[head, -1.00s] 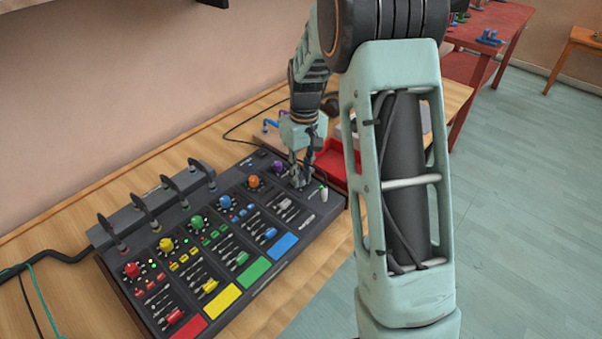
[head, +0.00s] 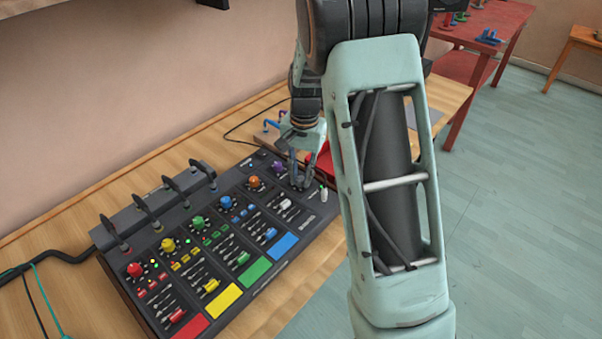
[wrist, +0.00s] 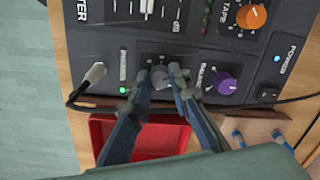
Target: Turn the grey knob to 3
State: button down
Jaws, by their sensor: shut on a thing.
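The grey knob (wrist: 161,80) sits on the dark mixer panel (wrist: 205,52), with scale marks faintly visible around it, too small to read. My gripper (wrist: 159,74) points down at the panel with one finger on each side of the knob, shut on it. In the head view my gripper (head: 301,184) is at the far right end of the mixer, and its fingers hide the knob there. Which mark the knob points to cannot be told.
A purple knob (wrist: 225,83) stands close beside the fingers, and an orange knob (wrist: 251,17) further off. A jack plug (wrist: 94,73) with a black cable stands on the other side. A red tray (wrist: 160,138) lies just past the mixer's edge.

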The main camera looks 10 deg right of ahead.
aim_at(302, 180)
jog(key=m+p, duration=0.1)
jog(key=m, duration=0.4)
jog(key=shift+m, duration=0.4)
dwell(0.3)
jog(key=c, duration=1.8)
grip_release()
jog(key=shift+r, duration=0.1)
notch_tip(302, 180, up, 12)
jog(key=shift+s, duration=0.2)
jog(key=shift+d, duration=0.1)
